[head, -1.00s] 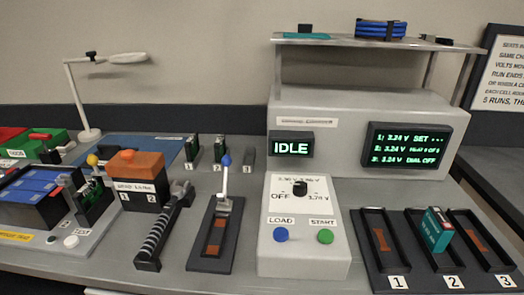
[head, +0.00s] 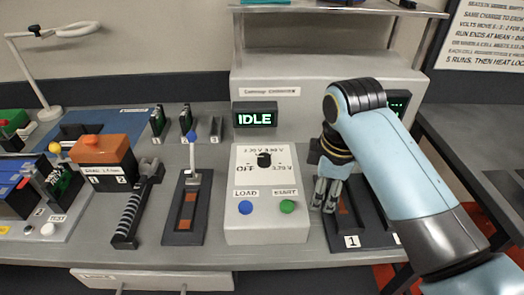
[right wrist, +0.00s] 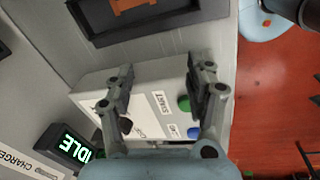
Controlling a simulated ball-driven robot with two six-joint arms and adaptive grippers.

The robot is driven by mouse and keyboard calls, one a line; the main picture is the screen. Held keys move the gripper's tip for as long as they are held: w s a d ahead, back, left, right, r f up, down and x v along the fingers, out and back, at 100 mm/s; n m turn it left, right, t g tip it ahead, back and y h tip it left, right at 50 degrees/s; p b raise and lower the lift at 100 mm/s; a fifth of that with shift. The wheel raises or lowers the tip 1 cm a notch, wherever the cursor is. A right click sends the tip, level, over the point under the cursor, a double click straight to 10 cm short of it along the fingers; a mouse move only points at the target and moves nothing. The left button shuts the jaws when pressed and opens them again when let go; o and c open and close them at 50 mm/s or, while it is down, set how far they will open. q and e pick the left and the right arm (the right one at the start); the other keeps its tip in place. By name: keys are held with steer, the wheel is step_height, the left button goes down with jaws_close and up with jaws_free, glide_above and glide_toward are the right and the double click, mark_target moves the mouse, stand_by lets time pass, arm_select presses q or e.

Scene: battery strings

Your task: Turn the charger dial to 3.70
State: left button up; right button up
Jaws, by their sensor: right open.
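The charger dial is a black knob (head: 264,159) on top of the white charger box (head: 265,212). OFF is printed left of the knob and a voltage label to its right; which mark it points at is too small to tell. My right gripper (head: 325,194) is open and empty, beside the box's right edge, apart from the dial. In the right wrist view its fingers (right wrist: 158,88) spread above the white box (right wrist: 150,105), with the green and blue buttons by the right finger. My left gripper is not in view.
The IDLE display (head: 254,119) stands behind the box. A blue button (head: 246,207) and a green button (head: 287,207) sit in front of the dial. My right arm covers most of the readout screen and cell trays. A lever holder (head: 186,207) stands to the left.

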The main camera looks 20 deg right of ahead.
mark_target(264, 156)
steer(key=w+a+r+n, duration=0.1)
steer(key=w+n, duration=0.1)
steer(key=w, duration=0.1)
steer(key=w+a+r+n, duration=0.2)
steer(key=w, duration=0.1)
steer(key=w+a+r+n+g, duration=0.1)
steer(key=w+r+n, duration=0.1)
steer(key=w, duration=0.1)
steer(key=shift+w+a+n, duration=0.2)
steer(key=shift+a+n, duration=0.05)
steer(key=shift+n, duration=0.05)
steer(key=w+a+r+n, duration=0.4)
steer(key=w+r+n, duration=0.1)
steer(key=shift+g, duration=0.4)
steer(key=f, duration=1.1)
steer(key=shift+s+d+p, duration=0.15)
steer(key=shift+d+p, duration=0.1)
steer(key=shift+p, duration=0.05)
steer(key=shift+c, duration=0.2)
jaws_close()
